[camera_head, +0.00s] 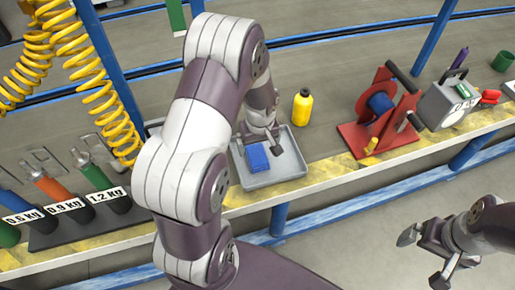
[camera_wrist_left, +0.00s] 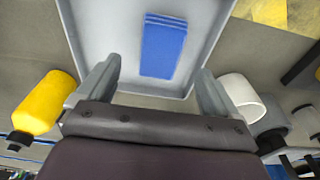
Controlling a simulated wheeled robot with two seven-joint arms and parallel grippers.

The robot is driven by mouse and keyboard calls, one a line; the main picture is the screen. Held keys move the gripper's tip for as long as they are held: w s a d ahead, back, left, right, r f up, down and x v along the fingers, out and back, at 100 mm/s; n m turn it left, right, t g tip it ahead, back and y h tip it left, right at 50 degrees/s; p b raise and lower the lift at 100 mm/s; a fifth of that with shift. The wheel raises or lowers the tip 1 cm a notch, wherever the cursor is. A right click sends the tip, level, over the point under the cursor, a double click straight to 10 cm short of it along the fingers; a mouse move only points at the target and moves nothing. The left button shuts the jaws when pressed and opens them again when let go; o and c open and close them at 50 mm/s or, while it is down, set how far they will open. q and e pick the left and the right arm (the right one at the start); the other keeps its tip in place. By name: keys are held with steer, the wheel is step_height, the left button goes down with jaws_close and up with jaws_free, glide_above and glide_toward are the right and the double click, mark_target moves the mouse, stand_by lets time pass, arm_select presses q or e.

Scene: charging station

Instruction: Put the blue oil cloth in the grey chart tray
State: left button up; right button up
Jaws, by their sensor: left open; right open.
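The blue oil cloth (camera_head: 257,158) lies folded in the grey chart tray (camera_head: 290,166) on the bench, towards the tray's left side in the head view. In the left wrist view the cloth (camera_wrist_left: 163,45) rests on the floor of the tray (camera_wrist_left: 95,28), apart from the fingers. My left gripper (camera_head: 262,138) is above the back part of the tray; its open, empty fingers also show in the left wrist view (camera_wrist_left: 153,92). My right gripper (camera_head: 425,255) is open and empty at the lower right, in front of the bench and away from the tray.
A yellow bottle (camera_head: 302,107) stands just behind the tray. A red stand with a blue reel (camera_head: 381,103) is to the right, with a grey device (camera_head: 445,103) beyond it. Weight-labelled cylinders (camera_head: 105,188) and yellow coiled hoses (camera_head: 118,120) are at left.

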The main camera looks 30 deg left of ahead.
mark_target(260, 160)
arm_select(q)
step_height(260, 160, up, 7)
steer(key=d+p, duration=0.1)
steer(key=s+d+r+m+h, duration=0.1)
steer(key=s+d+r+m, duration=0.4)
steer(key=s+d+m, duration=0.3)
steer(key=s+m, duration=0.1)
steer(key=s, duration=0.2)
steer(key=shift+d+m, duration=0.35)
steer(key=shift+m, duration=0.05)
steer(key=shift+r, duration=0.1)
